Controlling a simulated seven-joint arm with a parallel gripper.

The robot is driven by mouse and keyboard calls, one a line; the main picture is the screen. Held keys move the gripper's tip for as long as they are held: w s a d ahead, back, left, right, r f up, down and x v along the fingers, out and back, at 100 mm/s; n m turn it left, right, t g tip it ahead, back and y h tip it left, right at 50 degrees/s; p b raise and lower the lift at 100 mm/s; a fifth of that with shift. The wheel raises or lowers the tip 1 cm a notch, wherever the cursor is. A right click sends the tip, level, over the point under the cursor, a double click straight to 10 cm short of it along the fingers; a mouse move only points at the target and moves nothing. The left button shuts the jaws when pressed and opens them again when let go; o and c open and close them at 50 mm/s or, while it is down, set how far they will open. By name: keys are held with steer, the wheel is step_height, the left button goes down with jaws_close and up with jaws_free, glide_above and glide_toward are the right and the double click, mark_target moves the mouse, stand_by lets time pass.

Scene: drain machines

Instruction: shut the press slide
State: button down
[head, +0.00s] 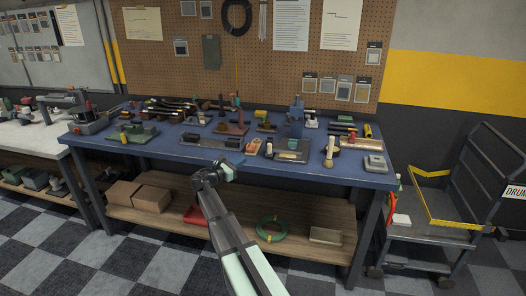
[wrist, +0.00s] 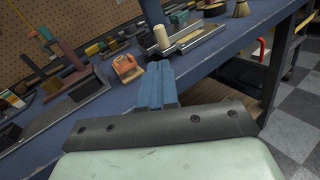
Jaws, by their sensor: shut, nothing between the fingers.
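A blue upright press (head: 296,113) stands at the back right of the blue workbench, and its column also shows at the top of the wrist view (wrist: 154,12). A low metal tray-like part (head: 292,156), which looks like its slide, lies in front of it and holds a pale cylinder and a tan block. The tray's rim shows in the wrist view (wrist: 203,47). I cannot tell how far out the slide stands. My gripper (head: 237,161) is at the bench's front edge, left of the tray and apart from it. Its blue fingers (wrist: 157,76) are together and empty.
A long dark tool (head: 212,140) lies to the left. A brush (head: 329,155) and a grey box (head: 375,163) stand to the right. A cart (head: 440,230) stands beyond the bench's right end.

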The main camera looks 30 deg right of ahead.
steer(key=n, duration=0.1)
glide_toward(268, 147)
steer(key=shift+n, duration=0.4)
steer(key=x, duration=0.6)
steer(key=shift+w+d, duration=0.15)
steer(key=shift+d, duration=0.25)
steer(key=w+d, duration=0.3)
steer(key=shift+w+d, duration=0.25)
steer(key=shift+s+a, duration=0.1)
steer(key=shift+a, duration=0.05)
